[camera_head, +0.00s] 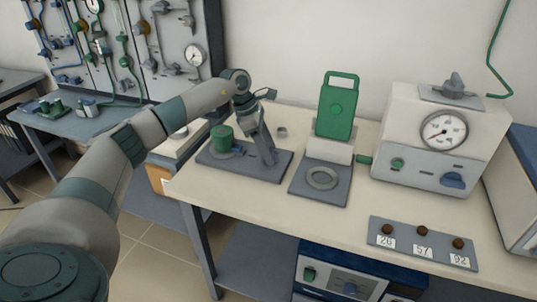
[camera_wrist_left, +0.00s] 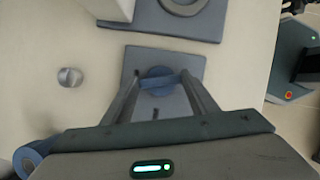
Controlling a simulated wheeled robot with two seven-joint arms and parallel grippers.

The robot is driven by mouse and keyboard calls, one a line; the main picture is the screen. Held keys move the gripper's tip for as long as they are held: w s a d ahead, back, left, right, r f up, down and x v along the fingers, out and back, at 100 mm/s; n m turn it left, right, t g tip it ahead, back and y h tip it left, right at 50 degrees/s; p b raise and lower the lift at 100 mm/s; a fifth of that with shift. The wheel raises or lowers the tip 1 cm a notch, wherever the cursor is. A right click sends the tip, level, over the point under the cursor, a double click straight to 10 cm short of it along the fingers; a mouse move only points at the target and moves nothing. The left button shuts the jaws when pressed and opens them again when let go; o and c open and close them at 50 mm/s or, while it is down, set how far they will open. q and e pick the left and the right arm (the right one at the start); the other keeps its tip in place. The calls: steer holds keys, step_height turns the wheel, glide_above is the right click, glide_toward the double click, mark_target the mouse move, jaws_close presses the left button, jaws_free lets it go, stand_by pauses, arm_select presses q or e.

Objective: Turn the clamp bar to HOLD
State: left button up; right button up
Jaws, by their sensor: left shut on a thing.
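The blue clamp bar (camera_wrist_left: 158,81) crosses a round blue hub on a grey base plate (camera_wrist_left: 193,66) in the left wrist view. My left gripper (camera_wrist_left: 158,83) is shut on the bar, with one finger on each side of it. In the head view my left gripper (camera_head: 262,150) reaches down onto the grey base plate (camera_head: 218,162), to the right of a green cylinder (camera_head: 222,138). There the fingers hide most of the bar. No HOLD marking is readable in either view; a short dark mark on the plate shows below the hub in the wrist view. My right gripper is not in view.
A grey plate with a ring (camera_head: 322,179) and an upright green block (camera_head: 337,108) stand to the right. Further right is a white gauge box (camera_head: 437,140). A numbered strip (camera_head: 422,243) lies near the front edge. A small metal cylinder (camera_head: 281,132) stands behind the base plate.

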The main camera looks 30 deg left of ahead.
arm_select(q)
steer(key=shift+w+r+m+g+b, duration=0.15)
steer(key=shift+m+g+b, duration=0.6)
steer(key=shift+m, duration=1.05)
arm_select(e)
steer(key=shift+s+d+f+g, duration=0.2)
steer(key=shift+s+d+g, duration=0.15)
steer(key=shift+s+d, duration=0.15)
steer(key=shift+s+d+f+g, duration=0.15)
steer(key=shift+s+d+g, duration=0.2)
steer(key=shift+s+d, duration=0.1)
arm_select(q)
steer(key=shift+a, duration=0.1)
steer(key=o, duration=1)
steer(key=shift+o, duration=0.2)
steer(key=shift+a+r, duration=0.1)
steer(key=shift+r, duration=0.1)
steer(key=b+v, duration=0.1)
steer(key=v, duration=1.5)
steer(key=shift+a+r, duration=0.25)
steer(key=shift+a, duration=0.15)
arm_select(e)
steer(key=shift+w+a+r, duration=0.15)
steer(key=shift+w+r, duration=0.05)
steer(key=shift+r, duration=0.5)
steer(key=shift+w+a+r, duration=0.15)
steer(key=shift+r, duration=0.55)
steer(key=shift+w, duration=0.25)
